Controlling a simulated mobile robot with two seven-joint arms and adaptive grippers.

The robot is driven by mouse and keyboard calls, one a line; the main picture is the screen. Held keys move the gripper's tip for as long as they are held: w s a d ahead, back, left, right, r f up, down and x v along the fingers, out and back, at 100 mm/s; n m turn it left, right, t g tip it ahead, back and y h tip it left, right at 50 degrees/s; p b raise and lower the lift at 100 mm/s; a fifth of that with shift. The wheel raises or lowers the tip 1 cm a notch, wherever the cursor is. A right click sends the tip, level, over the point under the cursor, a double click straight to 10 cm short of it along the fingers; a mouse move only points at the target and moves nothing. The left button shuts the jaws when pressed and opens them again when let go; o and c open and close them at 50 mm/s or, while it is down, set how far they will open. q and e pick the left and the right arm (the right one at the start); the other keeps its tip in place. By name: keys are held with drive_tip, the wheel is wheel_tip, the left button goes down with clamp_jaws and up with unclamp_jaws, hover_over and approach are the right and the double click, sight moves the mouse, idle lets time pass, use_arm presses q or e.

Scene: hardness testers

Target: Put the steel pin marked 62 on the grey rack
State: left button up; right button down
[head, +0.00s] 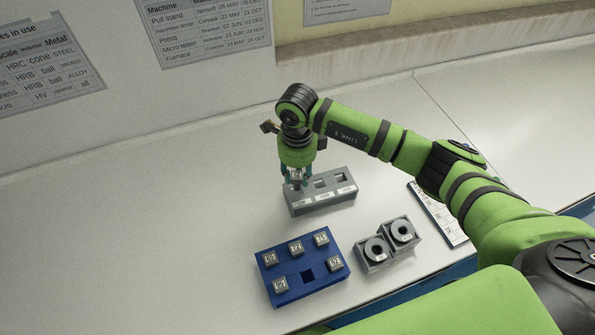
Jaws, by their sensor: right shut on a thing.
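The grey rack (322,198) stands on the bench, with white labels along its front. Its middle and right square holes are empty; the left end is partly hidden by my right gripper. My right gripper (297,182) points down over that left end, shut on a small steel pin (297,176). I cannot read the pin's mark, nor tell whether it is in the hole or just above it. The blue block (291,292) in front holds several square steel pins with marks too small to read surely, and has one empty hole. My left gripper is not in view.
Two grey blocks with dark rings (375,249) stand right of the blue block. A white printed sheet (439,215) lies near the bench's front edge, partly behind my right arm. Wall charts hang behind. The bench to the left is clear.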

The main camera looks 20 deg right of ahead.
sight(298, 189)
drive_tip(key=shift+f, duration=0.15)
drive_tip(key=shift+f+b, duration=2.2)
drive_tip(key=shift+f, duration=0.05)
drive_tip(key=c, duration=0.8)
unclamp_jaws()
drive_tip(key=shift+r, duration=0.1)
wheel_tip(298, 189, up, 12)
drive_tip(key=shift+f, duration=0.1)
